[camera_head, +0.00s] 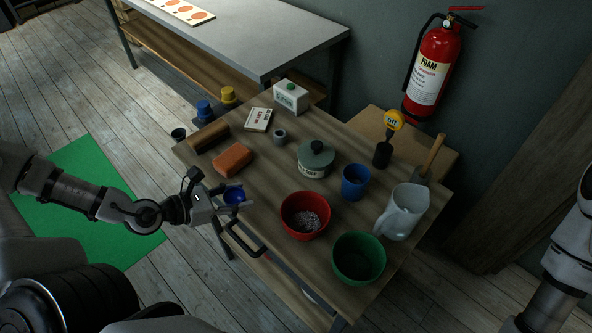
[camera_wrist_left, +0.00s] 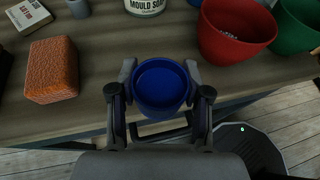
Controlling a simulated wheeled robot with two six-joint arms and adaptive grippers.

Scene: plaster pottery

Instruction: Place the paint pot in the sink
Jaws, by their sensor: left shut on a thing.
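The paint pot is a small round blue pot (camera_head: 234,195) at the table's near left edge in the head view. My left gripper (camera_head: 227,200) is shut on it, with a finger on each side. In the left wrist view the pot (camera_wrist_left: 161,86) sits upright between the two fingertips (camera_wrist_left: 160,84), with its open top facing the camera. I cannot tell whether its base touches the table. No sink can be made out in either view. My right arm shows at the right edge, but its gripper is out of view.
The wooden table (camera_head: 262,200) holds an orange block (camera_head: 233,159), a red bowl (camera_head: 305,215), a green bowl (camera_head: 358,258), a blue cup (camera_head: 355,182), a lidded pot (camera_head: 315,160) and a white jug (camera_head: 403,212). A grey-topped bench (camera_head: 250,35) stands behind.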

